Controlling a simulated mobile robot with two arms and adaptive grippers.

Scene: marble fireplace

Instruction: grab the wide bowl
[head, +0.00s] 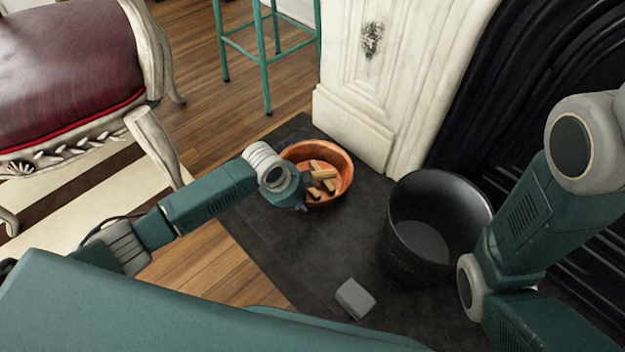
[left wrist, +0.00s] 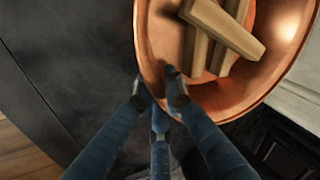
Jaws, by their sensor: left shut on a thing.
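The wide bowl (head: 338,160) is copper-coloured and round, with several pale wooden blocks (head: 322,178) lying in it. It sits on the dark hearth slab near the marble pillar. My left gripper (head: 303,198) is at the bowl's near left rim. In the left wrist view the bowl (left wrist: 156,45) fills the upper middle, and the fingers of my left gripper (left wrist: 162,98) are closed on its rim, with one finger inside and the others outside. My right arm shows at the right of the head view, but its gripper does not.
A black bucket (head: 405,245) stands right of the bowl, and a small grey block (head: 355,298) lies on the dark slab (head: 300,255). The white marble pillar (head: 352,120) rises close behind the bowl. A red upholstered chair (head: 65,70) and a teal stool (head: 265,60) stand farther left.

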